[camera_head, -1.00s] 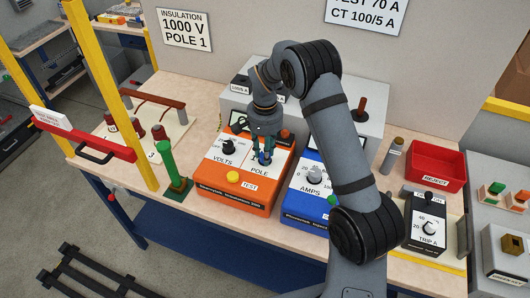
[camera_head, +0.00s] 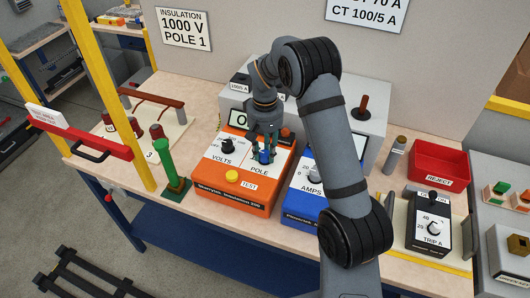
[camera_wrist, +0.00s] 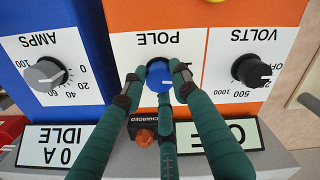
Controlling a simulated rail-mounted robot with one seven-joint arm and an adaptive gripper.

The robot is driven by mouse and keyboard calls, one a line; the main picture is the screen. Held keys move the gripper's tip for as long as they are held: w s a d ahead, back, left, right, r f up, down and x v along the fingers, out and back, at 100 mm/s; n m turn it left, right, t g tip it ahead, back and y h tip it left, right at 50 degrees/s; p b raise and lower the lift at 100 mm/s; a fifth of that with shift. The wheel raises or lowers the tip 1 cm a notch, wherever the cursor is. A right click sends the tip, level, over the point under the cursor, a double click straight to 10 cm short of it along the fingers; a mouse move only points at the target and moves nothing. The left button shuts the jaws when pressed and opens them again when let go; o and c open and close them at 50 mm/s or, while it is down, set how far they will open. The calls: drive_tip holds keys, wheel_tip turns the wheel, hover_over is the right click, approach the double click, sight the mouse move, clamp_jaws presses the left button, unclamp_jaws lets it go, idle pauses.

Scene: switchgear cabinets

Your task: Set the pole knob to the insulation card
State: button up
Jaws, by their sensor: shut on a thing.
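The orange insulation tester (camera_head: 232,199) stands on the bench with a black VOLTS knob (camera_head: 227,146), a blue POLE knob (camera_head: 264,156) and a yellow TEST button (camera_head: 232,175). The insulation card (camera_head: 184,28) on the wall reads 1000 V, POLE 1. My gripper (camera_head: 264,152) points down at the POLE knob. In the wrist view its green fingers (camera_wrist: 159,75) are shut around the blue POLE knob (camera_wrist: 159,78). They hide the knob's pointer and scale marks. The VOLTS knob (camera_wrist: 250,70) shows in the wrist view; its white mark lies between 500 and a partly hidden label.
The blue injector with its AMPS knob (camera_wrist: 45,75) stands close beside the tester. An orange CHARGED lamp (camera_wrist: 145,136) lies behind the POLE knob. A green post (camera_head: 167,160) stands left of the tester. A red REJECT bin (camera_head: 440,161) and a TRIP A unit (camera_head: 431,222) are at right.

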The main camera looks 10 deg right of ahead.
sight(265, 153)
drive_tip(key=shift+n, duration=0.7)
drive_tip(key=o, duration=1.1)
drive_tip(key=shift+o, duration=0.2)
wheel_tip(265, 153, up, 12)
drive_tip(key=shift+f, duration=0.1)
